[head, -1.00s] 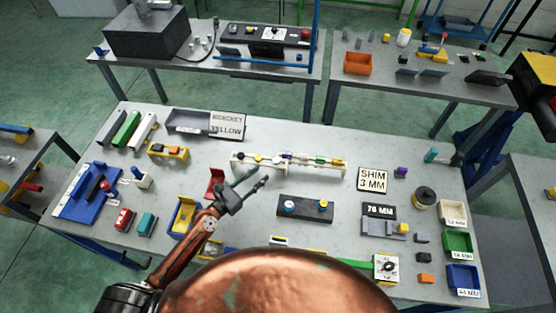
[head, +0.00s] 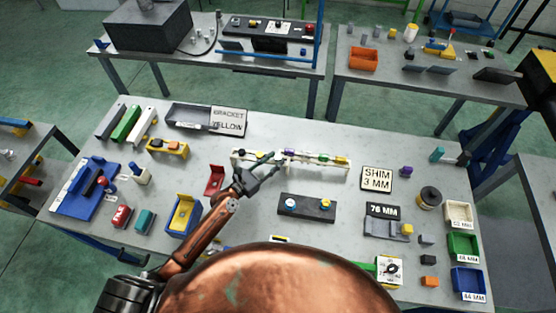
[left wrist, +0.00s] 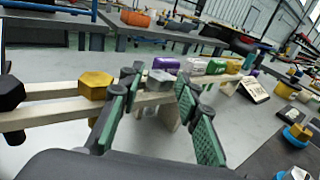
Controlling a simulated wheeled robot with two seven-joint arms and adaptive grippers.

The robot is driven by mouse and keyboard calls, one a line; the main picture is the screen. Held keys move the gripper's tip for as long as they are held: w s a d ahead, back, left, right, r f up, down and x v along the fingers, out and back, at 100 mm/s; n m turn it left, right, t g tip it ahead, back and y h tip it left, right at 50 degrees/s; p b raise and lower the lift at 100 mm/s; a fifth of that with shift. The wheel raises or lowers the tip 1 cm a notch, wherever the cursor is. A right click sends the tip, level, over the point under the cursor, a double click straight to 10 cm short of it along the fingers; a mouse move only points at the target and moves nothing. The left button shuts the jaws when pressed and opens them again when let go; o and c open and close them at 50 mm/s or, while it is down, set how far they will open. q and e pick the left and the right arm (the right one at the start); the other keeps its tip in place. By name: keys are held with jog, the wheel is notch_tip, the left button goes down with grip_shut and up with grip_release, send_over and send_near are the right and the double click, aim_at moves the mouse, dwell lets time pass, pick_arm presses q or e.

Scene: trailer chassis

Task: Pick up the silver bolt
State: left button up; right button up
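The silver bolt (left wrist: 160,78) has a grey hex head and sits on a pale two-rail rack (left wrist: 50,113). In the left wrist view its head shows between the fingertips of my left gripper (left wrist: 158,92), with gaps on both sides. The left gripper is open and empty. In the head view the left gripper (head: 276,160) is at the middle of the rack (head: 330,171), and I cannot make out the silver bolt there. A gold bolt (left wrist: 95,84) and a black bolt (left wrist: 10,92) sit left of the silver one. My right gripper is not in view.
Purple (left wrist: 165,64), green (left wrist: 216,67) and yellow pieces stand farther along the rack. A dark block (head: 306,208) with two round pieces lies in front of it. A red holder (head: 215,180) and a yellow-blue holder (head: 185,215) are near my left arm.

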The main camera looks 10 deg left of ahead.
pick_arm(q)
jog(key=shift+c, duration=0.3)
grip_shut()
jog(key=shift+r, duration=0.1)
